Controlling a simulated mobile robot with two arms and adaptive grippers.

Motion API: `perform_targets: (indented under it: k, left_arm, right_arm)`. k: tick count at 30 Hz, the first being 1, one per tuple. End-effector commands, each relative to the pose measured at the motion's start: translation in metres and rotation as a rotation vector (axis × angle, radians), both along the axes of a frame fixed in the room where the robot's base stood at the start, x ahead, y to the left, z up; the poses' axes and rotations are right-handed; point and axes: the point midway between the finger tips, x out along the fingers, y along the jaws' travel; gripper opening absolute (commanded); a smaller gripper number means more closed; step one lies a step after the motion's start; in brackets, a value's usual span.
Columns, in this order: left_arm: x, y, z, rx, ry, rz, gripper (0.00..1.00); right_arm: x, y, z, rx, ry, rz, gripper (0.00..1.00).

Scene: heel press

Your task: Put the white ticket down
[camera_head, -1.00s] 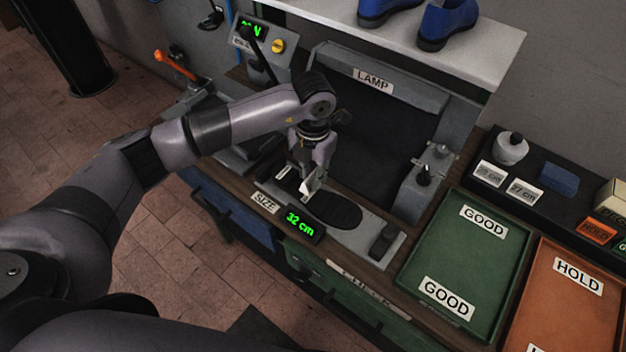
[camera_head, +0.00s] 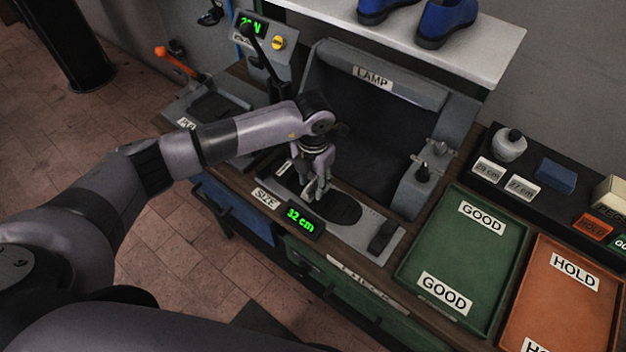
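My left gripper (camera_head: 316,193) points down over the black foot-shaped plate (camera_head: 336,211) of the size gauge, behind the green "32 cm" display (camera_head: 299,219). I cannot make out a separate white ticket at its fingertips; it may be hidden by the fingers or blend with them. The fingers are small and foreshortened, so I cannot tell whether they are open or shut. My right gripper is not in view.
A green GOOD tray (camera_head: 462,262) and an orange HOLD tray (camera_head: 561,306) lie to the right. A dark organizer (camera_head: 535,212) behind them holds white size cards (camera_head: 522,187). The lamp box (camera_head: 385,125) stands behind the gauge. Blue shoes (camera_head: 448,24) sit on the shelf above.

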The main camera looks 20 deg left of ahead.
Motion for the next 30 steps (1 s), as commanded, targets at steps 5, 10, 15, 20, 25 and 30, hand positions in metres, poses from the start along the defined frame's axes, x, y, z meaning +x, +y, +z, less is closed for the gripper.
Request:
perform_targets:
  k: [5, 10, 15, 20, 25, 30]
  left_arm:
    - [0.0, 0.0, 0.0, 0.0, 0.0, 0.0, 0.4]
    - [0.0, 0.0, 0.003, 0.0, 0.0, 0.0, 0.4]
    - [0.002, 0.0, 0.019, -0.001, -0.005, -0.001, 0.4]
    - [0.002, 0.0, 0.053, -0.001, -0.008, -0.002, 0.4]
    - [0.001, -0.001, 0.089, -0.001, -0.006, -0.001, 0.4]
    - [0.001, 0.0, 0.113, 0.0, -0.003, 0.0, 0.4]
  right_arm:
    - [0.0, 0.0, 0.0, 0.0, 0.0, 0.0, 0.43]
    - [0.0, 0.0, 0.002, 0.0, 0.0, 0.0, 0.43]
    - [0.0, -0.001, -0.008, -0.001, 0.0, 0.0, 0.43]
    - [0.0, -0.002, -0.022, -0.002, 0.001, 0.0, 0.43]
    - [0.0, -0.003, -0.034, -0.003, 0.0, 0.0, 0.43]
    - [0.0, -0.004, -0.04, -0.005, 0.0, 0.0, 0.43]
